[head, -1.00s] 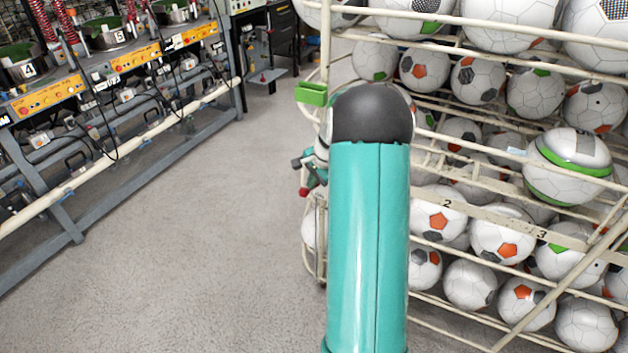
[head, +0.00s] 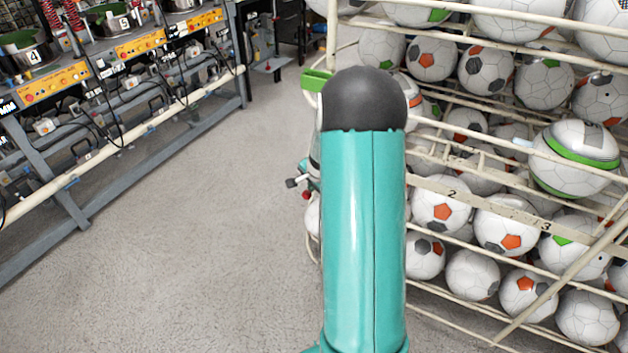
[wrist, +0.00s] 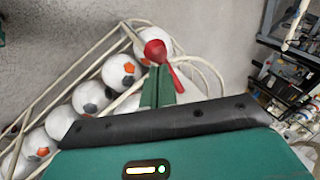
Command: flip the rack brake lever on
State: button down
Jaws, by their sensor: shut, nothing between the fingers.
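The red brake lever, with a round knob (wrist: 155,50) and a tapering handle, shows in the wrist view just beyond my fingertips. My gripper (wrist: 157,68) shows there as two green fingers pressed together, with nothing between them. The fingertips overlap the lower edge of the knob in the picture; I cannot tell whether they touch it. In the head view a small red part (head: 306,195) shows low beside the rack's left end. My own teal arm hides most of the gripper and the rack's corner there.
The cream wire rack (head: 480,205) full of footballs fills the right side. A green holder (head: 316,80) sits on its left post. A machine bench (head: 125,120) with yellow control panels runs along the left. Open grey floor (head: 195,230) lies between bench and rack.

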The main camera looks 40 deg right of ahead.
notch_tip(320, 180, down, 6)
jog(key=t+h, duration=0.1)
jog(key=h, duration=0.1)
jog(key=shift+s+a+f+n, duration=0.15)
jog(key=shift+a+f+n, duration=0.15)
jog(key=shift+a, duration=0.1)
jog(key=shift+f, duration=0.1)
dwell(0.6)
